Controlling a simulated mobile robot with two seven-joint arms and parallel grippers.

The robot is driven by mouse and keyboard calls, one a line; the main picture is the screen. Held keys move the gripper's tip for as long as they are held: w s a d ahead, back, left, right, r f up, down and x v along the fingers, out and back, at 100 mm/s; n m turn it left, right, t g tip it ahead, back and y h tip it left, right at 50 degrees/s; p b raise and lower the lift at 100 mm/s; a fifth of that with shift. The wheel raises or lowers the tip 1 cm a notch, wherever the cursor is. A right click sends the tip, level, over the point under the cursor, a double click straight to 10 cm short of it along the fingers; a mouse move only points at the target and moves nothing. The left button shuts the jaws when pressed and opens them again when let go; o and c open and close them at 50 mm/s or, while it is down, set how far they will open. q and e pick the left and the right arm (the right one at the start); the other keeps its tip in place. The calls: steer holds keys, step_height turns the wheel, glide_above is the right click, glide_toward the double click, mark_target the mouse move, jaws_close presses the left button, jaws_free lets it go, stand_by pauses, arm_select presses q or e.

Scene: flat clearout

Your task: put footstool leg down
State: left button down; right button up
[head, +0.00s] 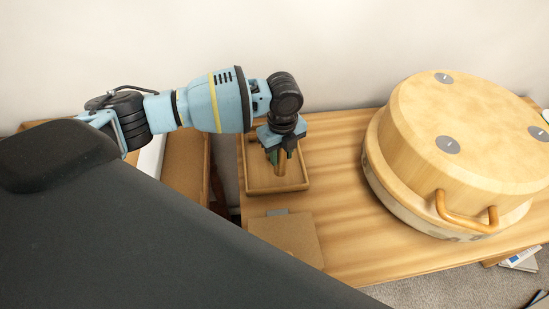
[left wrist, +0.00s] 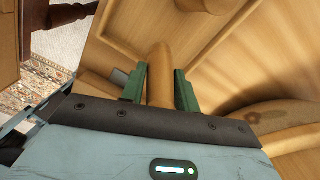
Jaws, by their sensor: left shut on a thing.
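My left gripper (head: 280,154) points down over a shallow wooden tray (head: 279,189) on the table. It is shut on the footstool leg (head: 281,168), a short, light-brown rounded wooden peg. In the left wrist view, the leg (left wrist: 160,68) stands between the two green fingers of the gripper (left wrist: 160,88) and sticks out past their tips. The leg is over the inside of the tray; I cannot tell whether its end touches the tray floor. My right gripper is not in view.
A large round wooden piece (head: 455,115) with grey discs on top and a handle stands on the table (head: 350,245) at the right. A brown cardboard-like box (head: 286,238) lies in front of the tray. Bare tabletop shows right of the tray.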

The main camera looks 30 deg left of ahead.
mark_target(280, 170)
arm_select(q)
steer(key=shift+a, duration=0.4)
steer(key=f, duration=0.1)
steer(key=a+f, duration=0.1)
steer(key=shift+f, duration=0.85)
steer(key=shift+f, duration=0.1)
steer(key=c, duration=1.1)
jaws_free()
steer(key=shift+o, duration=0.2)
